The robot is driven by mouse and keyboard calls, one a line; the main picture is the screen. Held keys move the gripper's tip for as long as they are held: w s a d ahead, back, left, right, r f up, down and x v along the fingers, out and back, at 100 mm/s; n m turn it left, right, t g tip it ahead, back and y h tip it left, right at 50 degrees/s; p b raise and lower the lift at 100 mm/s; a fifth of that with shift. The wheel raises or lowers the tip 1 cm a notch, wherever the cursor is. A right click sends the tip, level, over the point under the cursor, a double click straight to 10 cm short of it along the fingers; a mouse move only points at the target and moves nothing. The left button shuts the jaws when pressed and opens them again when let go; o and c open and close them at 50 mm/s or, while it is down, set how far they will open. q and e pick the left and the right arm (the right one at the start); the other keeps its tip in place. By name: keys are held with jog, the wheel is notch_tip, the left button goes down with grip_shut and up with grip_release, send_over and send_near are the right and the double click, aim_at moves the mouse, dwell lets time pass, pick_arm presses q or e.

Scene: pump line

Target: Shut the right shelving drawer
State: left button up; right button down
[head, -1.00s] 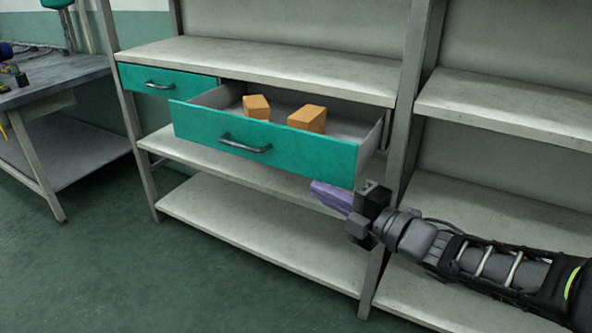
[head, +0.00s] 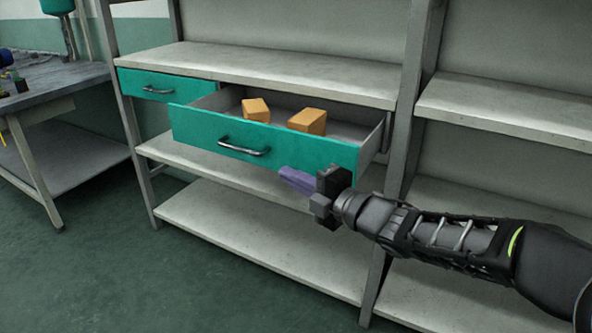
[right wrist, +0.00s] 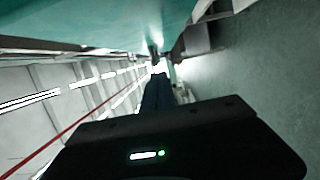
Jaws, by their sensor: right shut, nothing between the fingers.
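The right shelving drawer (head: 300,152) has a teal front and stands pulled out from the shelving. Its dark bar handle (head: 244,146) is on the middle of the front. Two orange-brown blocks (head: 256,109) (head: 307,121) lie inside it. My right gripper (head: 284,174) has purple fingers, is shut and empty, and is in front of the lower right part of the drawer front, right of and below the handle. I cannot tell whether it touches the front. In the right wrist view a teal surface (right wrist: 90,22) fills the upper left. My left gripper is not in view.
A left teal drawer (head: 140,85) sits shut beside it. Grey shelves (head: 250,235) run below, and a shelving post (head: 405,130) stands right of the drawer. A workbench (head: 50,85) is at the far left. The green floor in front (head: 100,280) is clear.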

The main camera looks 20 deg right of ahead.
aim_at(296, 165)
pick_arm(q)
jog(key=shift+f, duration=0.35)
pick_arm(e)
jog(key=shift+w+d, duration=0.4)
jog(key=shift+w, duration=0.25)
jog(key=shift+w+d, duration=0.4)
jog(key=shift+w, duration=0.3)
jog(key=shift+w+d, duration=0.4)
jog(key=shift+w, duration=0.25)
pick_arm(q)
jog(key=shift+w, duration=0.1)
pick_arm(e)
jog(key=shift+w+d, duration=0.1)
